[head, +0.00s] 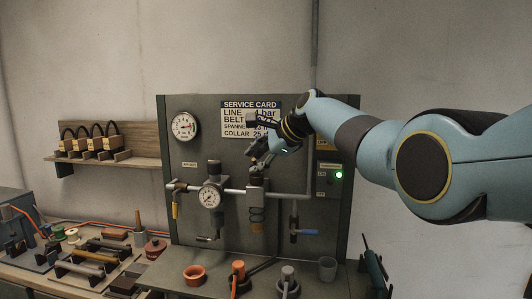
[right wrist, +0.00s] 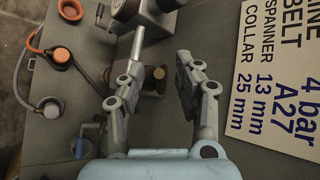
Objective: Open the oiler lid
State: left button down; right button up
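The oiler (head: 257,210) hangs on the pipe at the middle of the grey panel, with a coil-like lower part and a dark top. In the right wrist view what looks like its dark top with a small tan knob (right wrist: 157,74) lies beyond and between my fingers. Whether its lid is shut I cannot tell. My right gripper (head: 252,136) is above the oiler, in front of the service card. In the right wrist view its two fingers (right wrist: 157,82) are spread apart with nothing held between them. My left gripper is not in view.
A pressure gauge (head: 210,197) with a regulator sits left of the oiler on the same pipe. A blue-handled valve (head: 308,232) is at the right. An orange pot (head: 195,274) and capped items stand on the bench below. The service card (right wrist: 280,75) is close beside my right fingers.

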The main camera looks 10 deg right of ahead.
jog(key=v, duration=1.1)
jog(key=shift+s+d+r, duration=0.15)
jog(key=shift+d+r, duration=0.1)
jog(key=shift+d, duration=0.05)
